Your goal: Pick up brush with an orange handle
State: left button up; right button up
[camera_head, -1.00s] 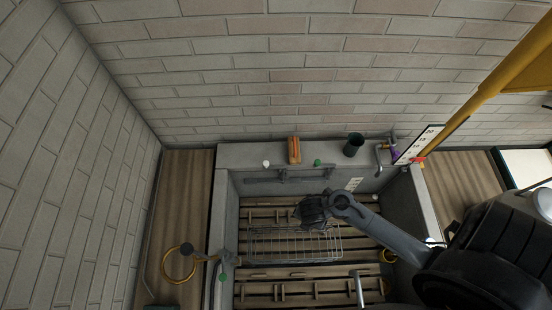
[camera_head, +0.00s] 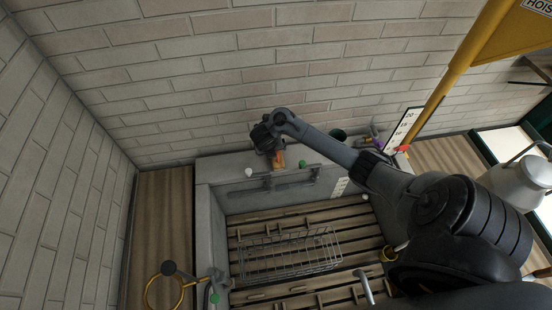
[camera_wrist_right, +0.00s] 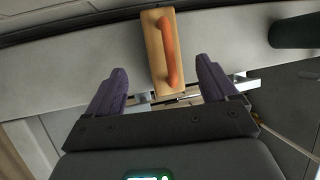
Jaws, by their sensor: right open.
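The brush (camera_wrist_right: 153,58) has a wooden block body and an orange handle (camera_wrist_right: 168,48). It lies on the grey ledge along the brick wall. In the head view only part of the brush (camera_head: 278,160) shows below my right gripper (camera_head: 268,143), which hides the rest. In the right wrist view the open gripper (camera_wrist_right: 163,85) has its two purple-padded fingers on either side of the brush's near end, apart from it. Nothing is between the fingers that they touch. My left gripper is not in view.
A wire basket (camera_head: 288,253) sits in the trough below.

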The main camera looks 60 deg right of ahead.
jog(key=shift+d+b+x, duration=0.15)
jog(key=shift+b+x, duration=0.25)
jog(key=shift+x, duration=0.8)
jog(key=shift+d+b+x, duration=0.2)
jog(key=shift+b+x, duration=0.2)
jog(key=shift+x, duration=0.75)
jog(key=shift+d+f, duration=0.3)
jog(key=shift+f, duration=0.2)
jog(key=c, duration=1.3)
jog(key=shift+r, duration=0.1)
